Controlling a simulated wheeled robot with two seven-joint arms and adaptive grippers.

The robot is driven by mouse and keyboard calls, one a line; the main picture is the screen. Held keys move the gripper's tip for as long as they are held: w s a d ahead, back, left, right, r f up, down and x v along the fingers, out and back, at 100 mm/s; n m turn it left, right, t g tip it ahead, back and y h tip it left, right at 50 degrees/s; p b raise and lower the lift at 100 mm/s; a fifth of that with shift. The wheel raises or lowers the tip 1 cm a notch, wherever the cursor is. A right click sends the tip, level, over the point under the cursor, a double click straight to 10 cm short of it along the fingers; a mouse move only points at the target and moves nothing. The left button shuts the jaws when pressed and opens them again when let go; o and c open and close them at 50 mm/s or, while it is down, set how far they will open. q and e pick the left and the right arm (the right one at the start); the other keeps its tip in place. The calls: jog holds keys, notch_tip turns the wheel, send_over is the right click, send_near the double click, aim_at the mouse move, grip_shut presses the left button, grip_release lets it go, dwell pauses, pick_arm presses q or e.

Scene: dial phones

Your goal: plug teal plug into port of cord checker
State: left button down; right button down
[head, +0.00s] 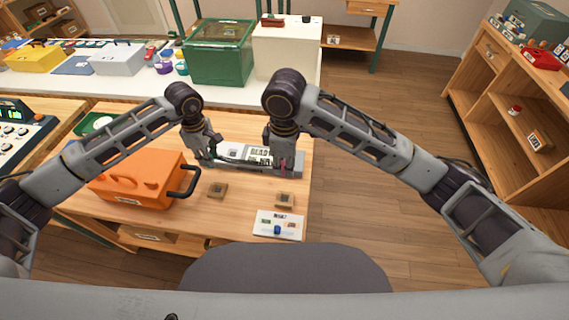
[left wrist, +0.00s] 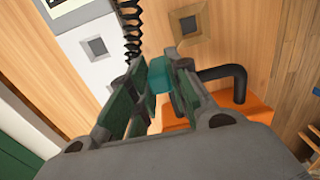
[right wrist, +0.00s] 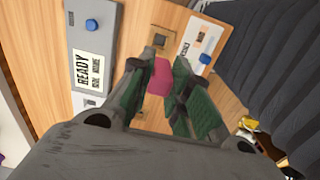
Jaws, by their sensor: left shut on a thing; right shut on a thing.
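The cord checker (head: 232,149) is a grey box on the wooden table, with a READY label and blue button in the right wrist view (right wrist: 78,28). One square dark port (left wrist: 96,47) shows at its end in the left wrist view. My left gripper (head: 211,161) is shut on the teal plug (left wrist: 159,76), above the table beside that end, apart from the port. A black coiled cord (left wrist: 132,32) shows beyond its fingers. My right gripper (head: 286,171) is shut on a crimson plug (right wrist: 160,76) near the checker's other end. Fingers partly hide both plugs.
Two wooden blocks with dark square sockets (head: 217,190) (head: 285,200) sit in front. A white panel with a blue knob (head: 278,223) lies near the front edge. A white bench is behind.

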pick_arm(q)
jog(key=shift+w+a, duration=0.45)
jog(key=shift+w, duration=1.1)
jog(key=shift+w+a, duration=0.45)
jog(key=shift+w, duration=1.15)
jog(key=shift+w+a, duration=0.45)
jog(key=shift+w, duration=1.1)
jog(key=shift+f, duration=0.45)
jog(key=shift+f, duration=0.3)
jog(key=shift+f, duration=1.2)
dwell(0.5)
jog(key=c, duration=1.7)
grip_release()
jog(key=shift+o, duration=0.2)
